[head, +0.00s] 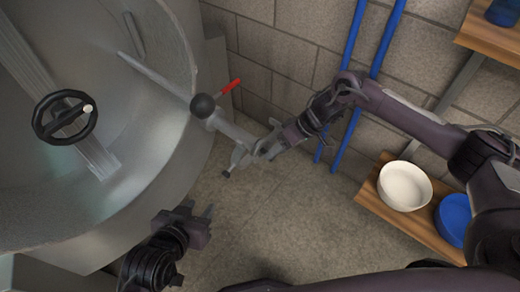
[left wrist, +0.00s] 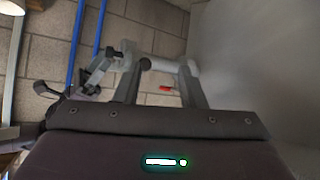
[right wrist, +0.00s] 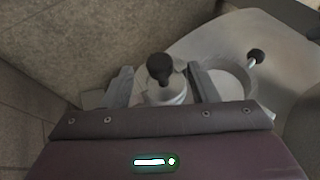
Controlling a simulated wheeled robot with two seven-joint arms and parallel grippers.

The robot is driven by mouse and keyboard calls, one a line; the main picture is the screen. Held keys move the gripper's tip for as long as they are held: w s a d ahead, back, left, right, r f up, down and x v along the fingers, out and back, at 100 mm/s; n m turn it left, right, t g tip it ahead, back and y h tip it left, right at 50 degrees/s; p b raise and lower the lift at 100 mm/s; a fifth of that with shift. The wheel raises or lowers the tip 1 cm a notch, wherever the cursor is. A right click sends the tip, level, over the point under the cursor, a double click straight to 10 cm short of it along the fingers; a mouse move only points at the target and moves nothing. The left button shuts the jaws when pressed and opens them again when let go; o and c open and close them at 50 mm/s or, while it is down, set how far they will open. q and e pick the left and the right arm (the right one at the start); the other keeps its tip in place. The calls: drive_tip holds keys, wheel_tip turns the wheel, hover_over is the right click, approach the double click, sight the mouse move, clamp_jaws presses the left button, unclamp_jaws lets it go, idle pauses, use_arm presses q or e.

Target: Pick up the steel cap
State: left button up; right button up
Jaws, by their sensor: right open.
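A grey metal outlet pipe (head: 228,127) with a red lever (head: 230,88) and a black ball (head: 203,106) comes off the large steel tank. At its end is a grey fitting (head: 240,155), perhaps the steel cap; I cannot tell cap from clamp. My right gripper (head: 264,146) is open at this fitting. In the right wrist view, a grey round piece with a black knob (right wrist: 160,68) stands between the open fingers; contact is unclear. My left gripper (head: 200,211) is open and empty, below the pipe end. The left wrist view shows the pipe (left wrist: 165,66) beyond its spread fingers.
The steel tank (head: 150,170) with a black handwheel (head: 65,118) fills the left. Blue pipes (head: 352,90) run up the block wall. A wooden shelf (head: 410,227) at right holds a white bowl (head: 404,186) and a blue container (head: 455,219). The floor below the fitting is clear.

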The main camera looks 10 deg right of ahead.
drive_tip(key=shift+x, duration=1.05)
use_arm(q)
drive_tip(key=w+r+t, duration=0.1)
drive_tip(key=w+r, duration=0.1)
drive_tip(key=r, duration=0.1)
drive_tip(key=w+r+t+h, duration=0.1)
drive_tip(key=shift+d+r+t, duration=0.3)
drive_tip(key=shift+r, duration=0.05)
use_arm(e)
drive_tip(key=c, duration=1.1)
